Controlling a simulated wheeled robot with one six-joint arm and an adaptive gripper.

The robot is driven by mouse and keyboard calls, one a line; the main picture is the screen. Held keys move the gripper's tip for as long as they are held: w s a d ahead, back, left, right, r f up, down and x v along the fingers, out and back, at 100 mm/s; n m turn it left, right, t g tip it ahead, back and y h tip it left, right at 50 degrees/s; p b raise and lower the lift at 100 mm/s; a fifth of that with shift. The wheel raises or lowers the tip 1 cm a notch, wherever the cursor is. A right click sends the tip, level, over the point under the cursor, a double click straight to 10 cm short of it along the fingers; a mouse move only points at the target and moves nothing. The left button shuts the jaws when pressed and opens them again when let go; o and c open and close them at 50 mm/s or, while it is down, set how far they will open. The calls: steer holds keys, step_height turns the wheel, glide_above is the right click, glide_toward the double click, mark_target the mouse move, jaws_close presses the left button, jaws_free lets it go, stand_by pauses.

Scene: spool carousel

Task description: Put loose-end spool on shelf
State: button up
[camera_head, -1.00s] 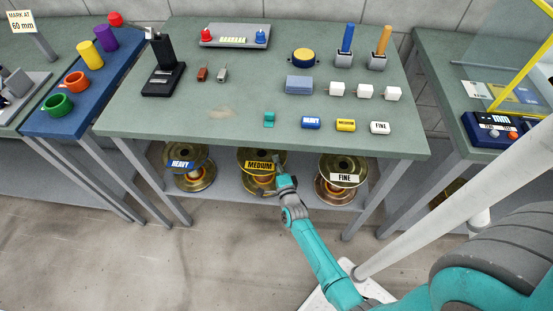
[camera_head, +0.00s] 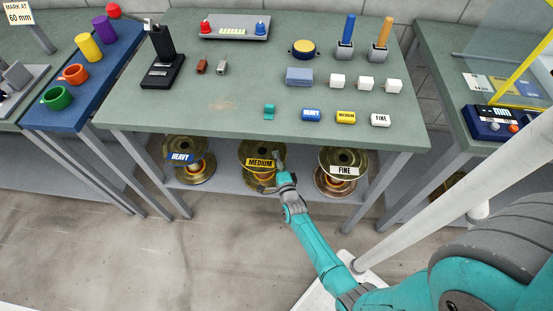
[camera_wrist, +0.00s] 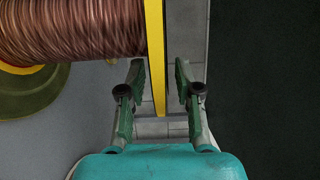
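Three copper-wound spools stand under the middle table: the HEAVY spool (camera_head: 195,172) at left, the MEDIUM spool (camera_head: 258,149) in the middle and the FINE spool (camera_head: 343,158) at right. Which one has a loose end cannot be made out. My gripper (camera_head: 279,158) is at the right side of the MEDIUM spool. In the wrist view my gripper (camera_wrist: 160,75) is open, with one finger on each side of a thin yellow edge (camera_wrist: 155,50). Gaps show on both sides. Copper winding (camera_wrist: 70,30) lies left of that edge.
The spools are on a low grey shelf (camera_head: 225,182) between the table legs. Open floor lies in front.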

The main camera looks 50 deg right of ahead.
steer(key=shift+r, duration=0.15)
steer(key=s+a+r+n+y, duration=0.1)
steer(key=s+a+n, duration=0.2)
steer(key=s+a, duration=0.5)
steer(key=s+a+r+n+y, duration=0.25)
steer(key=s+a, duration=0.35)
steer(key=s, duration=0.5)
steer(key=s+a+r+n+y, duration=0.3)
steer(key=s+a+r+n, duration=0.2)
steer(key=s+r+n, duration=0.4)
steer(key=s+a+r+n+y, duration=0.3)
steer(key=s+a+r+n, duration=0.3)
steer(key=r, duration=0.8)
steer(key=s+n, duration=0.3)
steer(key=shift+s+n+g, duration=0.35)
steer(key=shift+g, duration=0.05)
steer(key=shift+r, duration=0.1)
